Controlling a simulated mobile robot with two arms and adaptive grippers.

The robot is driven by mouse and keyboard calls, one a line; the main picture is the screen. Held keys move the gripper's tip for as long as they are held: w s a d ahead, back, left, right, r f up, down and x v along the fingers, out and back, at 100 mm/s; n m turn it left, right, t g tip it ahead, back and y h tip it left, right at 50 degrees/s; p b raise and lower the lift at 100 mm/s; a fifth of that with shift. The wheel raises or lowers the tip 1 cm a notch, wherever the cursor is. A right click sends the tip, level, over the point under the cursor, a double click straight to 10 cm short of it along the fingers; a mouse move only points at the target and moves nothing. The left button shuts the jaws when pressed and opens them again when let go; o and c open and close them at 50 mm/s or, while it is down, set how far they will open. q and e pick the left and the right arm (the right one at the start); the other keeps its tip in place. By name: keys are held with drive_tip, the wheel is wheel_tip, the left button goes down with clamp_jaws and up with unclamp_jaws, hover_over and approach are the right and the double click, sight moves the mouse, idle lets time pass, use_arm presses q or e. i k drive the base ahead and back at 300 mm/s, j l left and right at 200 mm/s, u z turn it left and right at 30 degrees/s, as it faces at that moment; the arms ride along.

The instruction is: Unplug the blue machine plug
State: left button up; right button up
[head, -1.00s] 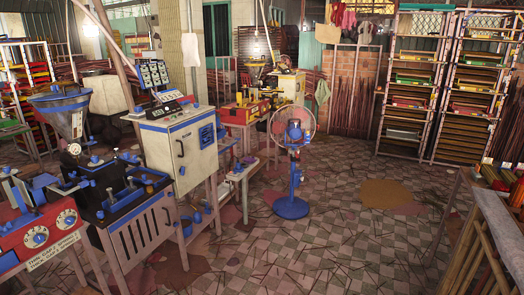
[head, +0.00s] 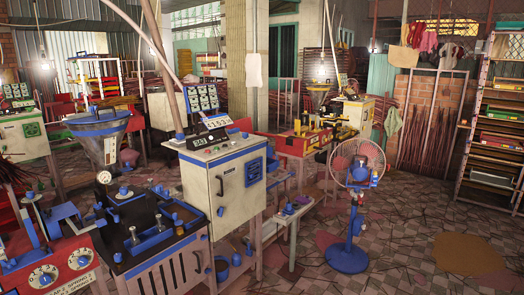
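The blue machine (head: 155,235) stands at the lower left in the head view, with a dark top, blue fittings and a hopper (head: 103,135). A white control cabinet with blue trim (head: 228,185) stands at its right, with a numeric display on top. I cannot make out the blue plug or its cord. Neither of my grippers shows in the head view.
A blue standing fan (head: 347,255) is on the tiled floor right of the cabinet. A red-fronted machine with dials (head: 60,275) is at the lower left. A yellow and red machine (head: 315,135) stands behind. A shelf rack (head: 492,145) is at the right. Floor near the brown patch (head: 470,254) is open.

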sight(180, 136)
drive_tip(key=i+l+u, duration=0.15)
drive_tip(key=i+u, duration=0.25)
drive_tip(key=i+l+u, duration=0.2)
drive_tip(key=u, duration=0.15)
drive_tip(key=i+l+u, duration=0.2)
drive_tip(key=i+l, duration=0.15)
drive_tip(key=i+l+u, duration=0.25)
drive_tip(key=l, duration=0.25)
drive_tip(key=i+l+u, duration=0.2)
drive_tip(key=i+l, duration=0.2)
drive_tip(key=l, duration=0.15)
